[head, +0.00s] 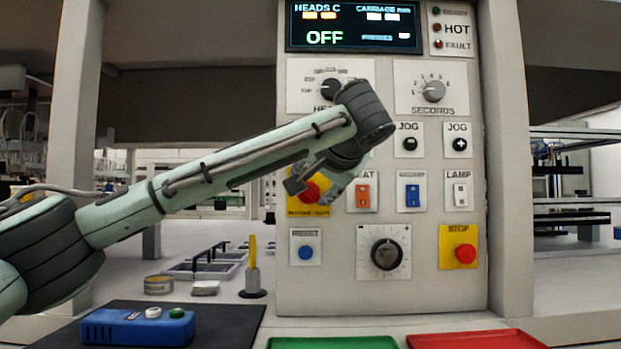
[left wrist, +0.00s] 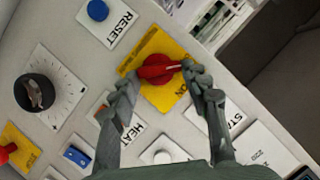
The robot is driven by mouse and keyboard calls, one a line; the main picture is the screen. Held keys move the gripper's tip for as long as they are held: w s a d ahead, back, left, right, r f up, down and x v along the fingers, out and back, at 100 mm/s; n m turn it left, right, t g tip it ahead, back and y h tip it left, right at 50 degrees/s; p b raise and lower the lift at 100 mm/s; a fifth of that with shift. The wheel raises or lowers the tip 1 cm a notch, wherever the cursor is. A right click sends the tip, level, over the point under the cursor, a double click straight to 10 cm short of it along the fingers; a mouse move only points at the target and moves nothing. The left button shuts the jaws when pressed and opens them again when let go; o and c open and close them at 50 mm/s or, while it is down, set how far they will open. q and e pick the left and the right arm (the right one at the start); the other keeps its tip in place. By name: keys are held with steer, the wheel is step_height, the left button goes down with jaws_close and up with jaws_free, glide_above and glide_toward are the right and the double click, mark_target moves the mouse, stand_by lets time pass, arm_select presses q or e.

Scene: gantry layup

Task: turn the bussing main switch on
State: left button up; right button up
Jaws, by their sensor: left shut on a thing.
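The main switch is a red rotary knob (head: 309,191) on a yellow plate at the left of the control panel, partly hidden by my left gripper (head: 318,183). In the left wrist view the red knob (left wrist: 160,69) sits between the two fingers of my left gripper (left wrist: 161,76). One fingertip is at each end of its bar-shaped handle, and the gripper is shut on it. Lettering on the yellow plate (left wrist: 148,48) is mostly covered. The panel display (head: 353,26) reads OFF. My right gripper is not in view.
Close by are the orange HEAT rocker (head: 363,195), blue RESET button (head: 306,252), black dial (head: 386,254) and red STOP button (head: 465,254). Below stand a blue box (head: 137,328), a green tray (head: 333,343) and a red tray (head: 476,340).

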arm_select(q)
steer(key=m, duration=0.1)
steer(key=m+y, duration=0.1)
steer(key=shift+d+f+m+t+y, duration=0.2)
steer(key=shift+d+m+t+y, duration=0.1)
steer(key=shift+m, duration=0.1)
steer(key=shift+d+f+m+t+y, duration=0.15)
steer(key=shift+m+t+y, duration=0.2)
steer(key=shift+m, duration=0.6)
steer(key=shift+a+f+m+t+y, duration=0.1)
steer(key=shift+m+t+y, duration=0.2)
steer(key=shift+m, duration=0.6)
steer(key=shift+d+f+m+t+y, duration=0.15)
steer(key=shift+m+t+y, duration=0.2)
steer(key=shift+m, duration=0.6)
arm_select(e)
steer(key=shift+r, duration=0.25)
arm_select(q)
steer(key=o, duration=1.2)
steer(key=shift+c, duration=0.2)
